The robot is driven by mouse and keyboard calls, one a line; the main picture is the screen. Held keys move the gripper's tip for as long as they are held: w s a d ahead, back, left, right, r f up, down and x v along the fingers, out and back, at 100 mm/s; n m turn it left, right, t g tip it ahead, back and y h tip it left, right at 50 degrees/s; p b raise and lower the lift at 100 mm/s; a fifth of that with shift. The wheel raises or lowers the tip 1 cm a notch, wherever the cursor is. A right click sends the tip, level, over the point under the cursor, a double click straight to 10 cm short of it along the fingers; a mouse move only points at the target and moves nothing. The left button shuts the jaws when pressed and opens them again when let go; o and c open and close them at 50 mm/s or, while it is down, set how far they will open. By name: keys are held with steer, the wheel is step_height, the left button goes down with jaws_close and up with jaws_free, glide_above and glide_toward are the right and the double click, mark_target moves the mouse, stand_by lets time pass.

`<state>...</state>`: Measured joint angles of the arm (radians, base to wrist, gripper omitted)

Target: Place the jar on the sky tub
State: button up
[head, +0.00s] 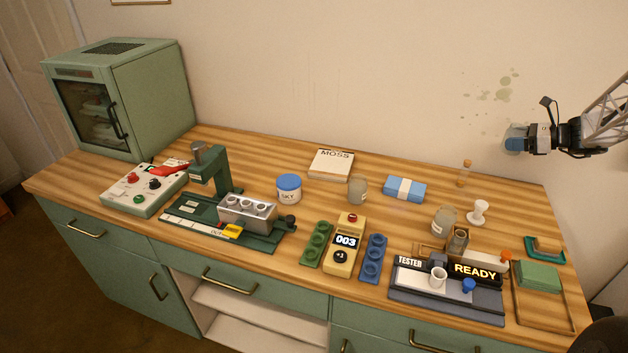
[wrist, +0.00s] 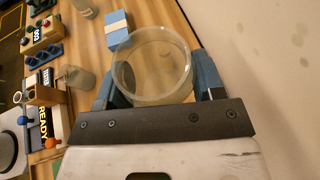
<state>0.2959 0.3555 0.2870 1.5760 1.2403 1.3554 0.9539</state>
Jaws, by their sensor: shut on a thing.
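The sky tub (head: 288,193) is a white tub with a blue lid and a SKY label, standing mid-table behind the metal block; its lid is bare. My gripper (head: 514,144) is high at the right, above the table's back right part and far from the tub. In the wrist view its blue fingers are shut on a clear glass jar (wrist: 152,66), seen from above with its round rim open. The jar is hard to make out in the head view, mostly hidden by the fingers.
Other glass jars stand mid-table (head: 358,190) and at the right (head: 445,221). A MOSS box (head: 331,164), a blue package (head: 404,189), a stoppered vial (head: 465,174) and a white pestle-like piece (head: 478,212) stand between. A green press (head: 212,175) rises left of the tub.

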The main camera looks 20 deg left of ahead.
steer(key=s+a+n+g, duration=0.1)
steer(key=s+a, duration=0.3)
steer(key=a, duration=0.7)
steer(key=s+a+n+g, duration=0.15)
steer(key=s+a, duration=0.35)
steer(key=a, duration=0.6)
steer(key=s+a+n+g, duration=0.15)
steer(key=s+a, duration=0.25)
steer(key=a, duration=0.6)
steer(key=s+a+n+g, duration=0.2)
steer(key=s+a+g, duration=0.2)
steer(key=s+a, duration=1.65)
steer(key=f, duration=0.2)
steer(key=s+f, duration=0.1)
steer(key=f, duration=0.2)
steer(key=shift+f, duration=0.1)
steer(key=shift+w, duration=0.1)
steer(key=w+a, duration=0.3)
steer(key=w, duration=0.1)
steer(key=w+a+f, duration=0.1)
steer(key=w+a, duration=0.2)
steer(key=w, duration=0.1)
steer(key=w+a, duration=0.3)
steer(key=w, duration=0.1)
steer(key=shift+w+a+f, duration=0.2)
steer(key=shift+w+a, duration=0.05)
steer(key=shift+w, duration=0.1)
